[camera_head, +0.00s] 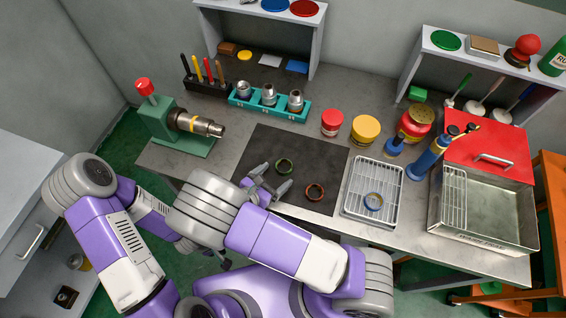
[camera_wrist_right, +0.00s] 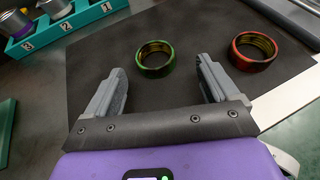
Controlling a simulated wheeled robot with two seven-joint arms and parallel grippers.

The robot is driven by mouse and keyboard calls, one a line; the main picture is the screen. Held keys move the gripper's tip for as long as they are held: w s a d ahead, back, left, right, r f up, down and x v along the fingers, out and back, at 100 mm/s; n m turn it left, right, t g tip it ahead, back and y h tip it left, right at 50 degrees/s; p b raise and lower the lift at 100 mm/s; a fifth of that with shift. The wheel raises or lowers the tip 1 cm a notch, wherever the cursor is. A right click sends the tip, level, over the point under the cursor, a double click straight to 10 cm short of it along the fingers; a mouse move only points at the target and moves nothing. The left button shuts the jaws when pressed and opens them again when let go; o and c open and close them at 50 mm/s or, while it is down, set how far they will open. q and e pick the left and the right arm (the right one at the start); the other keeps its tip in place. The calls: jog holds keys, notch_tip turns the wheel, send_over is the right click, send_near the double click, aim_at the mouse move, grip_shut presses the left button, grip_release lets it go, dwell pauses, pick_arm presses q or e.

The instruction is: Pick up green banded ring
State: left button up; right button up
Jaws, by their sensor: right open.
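The green banded ring (camera_head: 285,173) lies flat on the dark mat, left of a red ring (camera_head: 314,199). It has a dark, gold-toned inside. My right gripper (camera_head: 273,177) is low over the mat, open and empty, close to the green ring. In the right wrist view, the green ring (camera_wrist_right: 154,71) lies just beyond and between the fingertips of my right gripper (camera_wrist_right: 160,66), with no finger visibly touching it. The red ring (camera_wrist_right: 251,65) lies to the right, outside the right finger.
A wire tray (camera_head: 357,205) with a blue ring (camera_head: 374,208) stands right of the mat (camera_head: 325,160). A teal numbered holder (camera_head: 240,102) with metal fittings is behind it. The mat around both rings is clear.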

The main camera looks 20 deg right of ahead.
aim_at(288, 162)
jog(key=x, duration=0.5)
jog(key=shift+w+a+r, duration=0.15)
jog(key=shift+w, duration=0.2)
jog(key=c, duration=1.2)
jog(key=shift+r, duration=0.1)
